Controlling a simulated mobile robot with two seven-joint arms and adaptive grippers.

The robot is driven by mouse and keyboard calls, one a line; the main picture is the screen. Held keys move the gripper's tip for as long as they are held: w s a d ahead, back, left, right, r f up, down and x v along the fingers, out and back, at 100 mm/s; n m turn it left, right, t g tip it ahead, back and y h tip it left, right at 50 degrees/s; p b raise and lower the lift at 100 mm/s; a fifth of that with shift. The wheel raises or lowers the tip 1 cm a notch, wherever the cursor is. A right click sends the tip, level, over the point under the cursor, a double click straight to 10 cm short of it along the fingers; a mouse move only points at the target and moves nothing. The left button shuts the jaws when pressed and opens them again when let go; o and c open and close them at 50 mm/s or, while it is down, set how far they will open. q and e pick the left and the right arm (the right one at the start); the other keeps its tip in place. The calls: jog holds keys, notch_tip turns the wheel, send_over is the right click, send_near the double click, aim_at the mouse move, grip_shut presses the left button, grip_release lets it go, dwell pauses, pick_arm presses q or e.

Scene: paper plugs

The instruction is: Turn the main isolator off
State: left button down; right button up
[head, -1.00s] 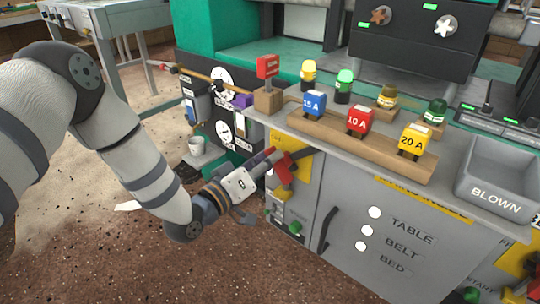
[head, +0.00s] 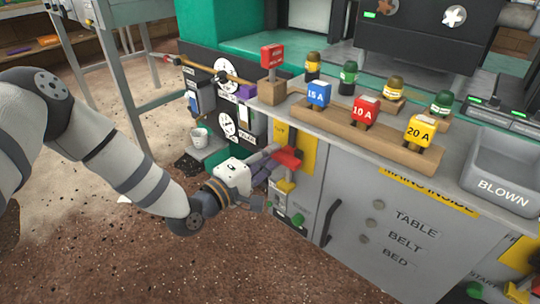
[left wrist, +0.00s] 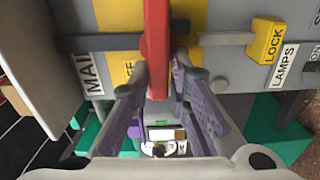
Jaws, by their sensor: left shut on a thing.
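The main isolator's red handle (head: 288,158) sits on a yellow plate (head: 308,152) at the upper left corner of the grey cabinet front. In the head view it lies roughly level. My left gripper (head: 270,156) reaches it from the left and is shut on it. In the left wrist view the red handle (left wrist: 156,45) stands between the two fingers (left wrist: 160,75), over the yellow plate and beside a label reading "MAI". The handle's far end is partly hidden by the fingers. The three lamps by TABLE, BELT and BED (head: 377,204) are grey and unlit. My right gripper is not in view.
A yellow LOCK tab (left wrist: 266,40) is close to the handle. A green knob (head: 297,220) sits below. A wooden rack (head: 350,135) with coloured plugs and a BLOWN tray (head: 490,180) stand on the cabinet top.

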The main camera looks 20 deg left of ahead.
pick_arm(q)
jog(key=shift+d+r+n, duration=0.15)
jog(key=shift+n, duration=0.25)
jog(key=c, duration=1.6)
grip_release()
jog(key=shift+o, duration=0.2)
jog(key=v, duration=1.2)
